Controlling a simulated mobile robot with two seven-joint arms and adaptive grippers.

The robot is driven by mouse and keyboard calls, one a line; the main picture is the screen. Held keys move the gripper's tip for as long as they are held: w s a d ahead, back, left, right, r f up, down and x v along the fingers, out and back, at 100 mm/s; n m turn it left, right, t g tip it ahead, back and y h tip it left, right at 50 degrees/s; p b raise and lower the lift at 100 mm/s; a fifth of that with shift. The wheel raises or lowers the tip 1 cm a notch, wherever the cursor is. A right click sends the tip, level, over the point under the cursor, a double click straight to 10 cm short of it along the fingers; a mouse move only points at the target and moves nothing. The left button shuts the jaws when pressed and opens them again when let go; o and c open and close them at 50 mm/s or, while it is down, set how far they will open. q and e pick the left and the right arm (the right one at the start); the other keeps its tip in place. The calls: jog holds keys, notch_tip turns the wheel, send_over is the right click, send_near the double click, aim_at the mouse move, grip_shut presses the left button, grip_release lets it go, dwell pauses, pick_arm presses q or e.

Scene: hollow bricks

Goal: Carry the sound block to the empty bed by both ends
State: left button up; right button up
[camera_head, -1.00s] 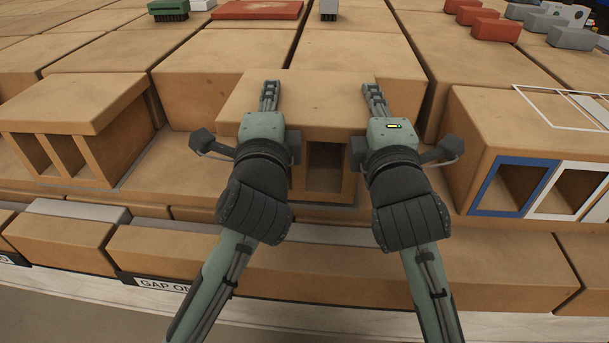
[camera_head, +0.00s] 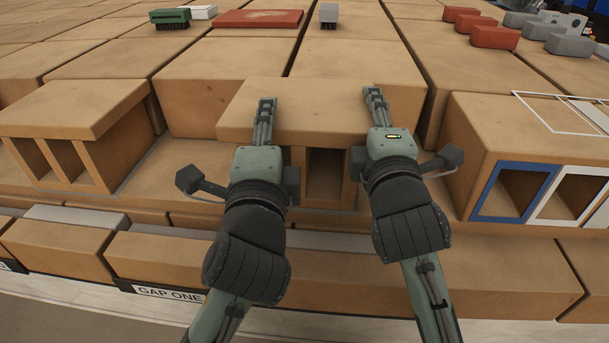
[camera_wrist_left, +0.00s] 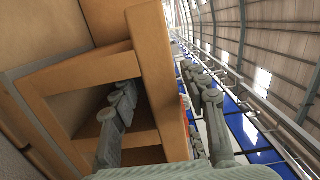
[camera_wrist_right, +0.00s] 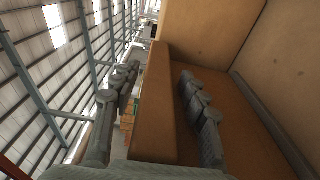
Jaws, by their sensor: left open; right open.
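A hollow clay block (camera_head: 315,105) stands in the middle of the front row, with an opening in its near face. I cannot tell by its looks whether it is the sound block. My left gripper (camera_head: 266,104) is open at its left part. In the left wrist view one finger reaches into a hollow of the block and the other is outside, with a block wall (camera_wrist_left: 152,75) between them. My right gripper (camera_head: 375,95) is open at the right part. In the right wrist view its fingers stand either side of a wall (camera_wrist_right: 153,105). The empty bed cannot be made out.
Another hollow block (camera_head: 75,105) stands at left. A block at right (camera_head: 505,120) has blue and white frames around its openings. A label reading GAP ONE (camera_head: 168,293) is on the front edge. Red and grey bricks (camera_head: 494,37), a green brush (camera_head: 170,18) and a red slab (camera_head: 258,18) lie behind.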

pick_arm(q)
jog(key=shift+s+d, duration=0.1)
jog(key=shift+s, duration=1)
pick_arm(e)
jog(key=shift+s, duration=0.35)
jog(key=s, duration=0.6)
jog(key=shift+s+d, duration=0.3)
jog(key=shift+s, duration=0.1)
